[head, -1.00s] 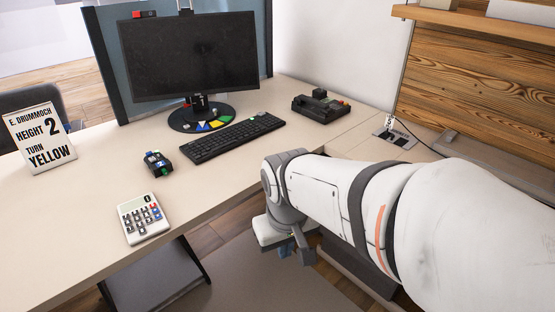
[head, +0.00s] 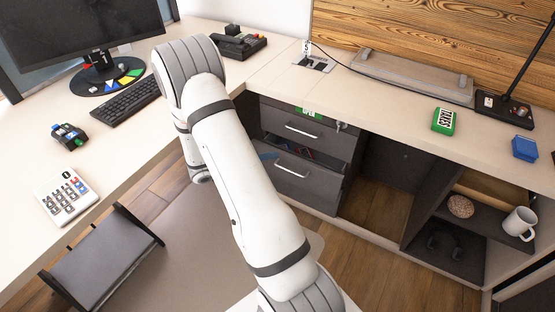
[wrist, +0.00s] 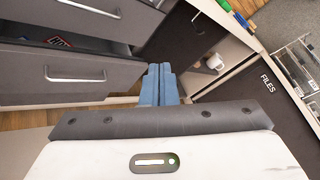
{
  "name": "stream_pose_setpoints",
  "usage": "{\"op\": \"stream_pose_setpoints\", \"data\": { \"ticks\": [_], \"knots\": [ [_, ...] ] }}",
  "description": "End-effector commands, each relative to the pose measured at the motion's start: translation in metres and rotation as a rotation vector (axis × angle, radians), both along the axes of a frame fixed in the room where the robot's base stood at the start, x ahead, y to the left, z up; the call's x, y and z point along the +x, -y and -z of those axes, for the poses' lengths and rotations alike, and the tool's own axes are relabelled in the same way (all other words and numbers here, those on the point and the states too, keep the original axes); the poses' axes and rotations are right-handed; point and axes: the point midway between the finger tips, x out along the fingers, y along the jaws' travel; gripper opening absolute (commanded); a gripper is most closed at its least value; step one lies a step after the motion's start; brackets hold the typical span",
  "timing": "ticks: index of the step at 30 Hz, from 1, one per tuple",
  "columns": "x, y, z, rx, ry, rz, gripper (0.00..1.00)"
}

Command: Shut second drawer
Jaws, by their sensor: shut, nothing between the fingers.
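The second drawer (head: 291,172) is grey with a pale bar handle and is pulled out below the top drawer (head: 303,127). Several small things show inside it. In the wrist view the second drawer's front (wrist: 60,80) is at the left, with the gap above it open. The top drawer looks closed. My gripper (wrist: 160,70) has blue fingers held together, with nothing between them. In the wrist view they appear just right of the drawer front's right end; contact cannot be told. The arm hides most of my gripper in the head view.
Right of the drawers is an open bay, then shelves with a mug (head: 519,222) and a round brown object (head: 460,206). A black FILES panel (wrist: 265,85) is at the wrist view's right. A dark low stand (head: 100,262) is at the lower left.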

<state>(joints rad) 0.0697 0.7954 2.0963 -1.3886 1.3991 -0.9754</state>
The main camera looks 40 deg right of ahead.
Motion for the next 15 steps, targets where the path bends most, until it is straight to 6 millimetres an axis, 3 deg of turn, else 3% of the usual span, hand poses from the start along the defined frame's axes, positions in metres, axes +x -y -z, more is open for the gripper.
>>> {"op": "stream_pose_setpoints", "data": {
  "ticks": [1, 9, 15],
  "knots": [
    [0.008, 0.005, 0.022, -0.026, -0.099, -0.063, 0.00],
    [0.050, 0.013, 0.127, -0.177, -0.575, -0.420, 0.00],
    [0.060, 0.006, 0.183, -0.255, -0.777, -0.590, 0.00]
  ]
}}
